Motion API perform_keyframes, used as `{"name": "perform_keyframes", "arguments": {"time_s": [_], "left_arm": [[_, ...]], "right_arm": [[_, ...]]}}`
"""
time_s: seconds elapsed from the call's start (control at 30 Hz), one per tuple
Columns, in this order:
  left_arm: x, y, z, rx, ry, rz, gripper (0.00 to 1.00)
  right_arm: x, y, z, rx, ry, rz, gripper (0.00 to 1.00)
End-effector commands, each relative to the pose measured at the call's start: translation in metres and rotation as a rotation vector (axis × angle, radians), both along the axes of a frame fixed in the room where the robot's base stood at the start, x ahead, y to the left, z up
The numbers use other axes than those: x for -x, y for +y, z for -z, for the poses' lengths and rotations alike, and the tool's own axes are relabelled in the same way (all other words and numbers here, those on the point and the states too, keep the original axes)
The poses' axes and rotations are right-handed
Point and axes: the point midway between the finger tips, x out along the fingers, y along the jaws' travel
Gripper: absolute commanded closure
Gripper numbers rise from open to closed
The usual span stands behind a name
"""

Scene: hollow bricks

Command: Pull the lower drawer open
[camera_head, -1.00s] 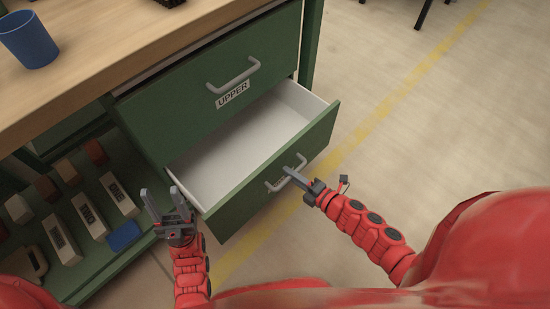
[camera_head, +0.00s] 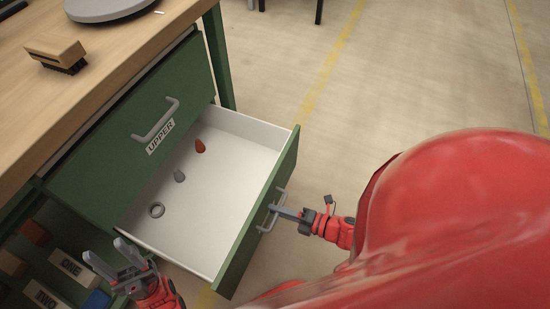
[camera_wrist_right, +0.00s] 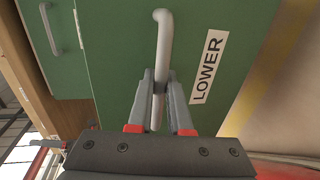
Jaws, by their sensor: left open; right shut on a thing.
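The lower drawer (camera_head: 262,226) is pulled out from the green cabinet, and its white inside shows. Its front carries a LOWER label (camera_wrist_right: 209,67) in the right wrist view. My right gripper (camera_head: 278,211) is shut on the lower drawer's grey handle (camera_head: 267,219); in the right wrist view its fingers (camera_wrist_right: 159,92) sit on either side of the bar. My left gripper (camera_head: 118,262) is open and empty, to the left of the drawer near the shelf.
The closed upper drawer (camera_head: 105,165) is above. A red piece (camera_head: 200,146), a grey piece (camera_head: 179,175) and a ring (camera_head: 157,210) lie inside the lower drawer. A brush (camera_head: 56,54) and a round grey plate (camera_head: 105,8) are on the bench. Bare floor lies to the right.

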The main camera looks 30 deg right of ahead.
Motion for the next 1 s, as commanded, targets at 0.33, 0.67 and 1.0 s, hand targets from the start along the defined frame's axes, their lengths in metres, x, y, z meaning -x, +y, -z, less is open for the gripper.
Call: {"name": "perform_keyframes", "arguments": {"time_s": [0.33, 0.67, 1.0], "left_arm": [[0.0, 0.0, 0.0, 0.0, 0.0, 0.0, 0.5], [0.0, 0.0, -0.001, 0.0, 0.0, 0.0, 0.5], [0.0, 0.0, -0.02, 0.0, 0.0, 0.0, 0.5]], "right_arm": [[-0.001, -0.001, 0.0, 0.001, 0.001, 0.005, 0.54], [0.001, -0.002, 0.0, 0.0, 0.001, 0.003, 0.54], [0.05, -0.039, -0.015, 0.003, 0.005, 0.009, 0.54]]}}
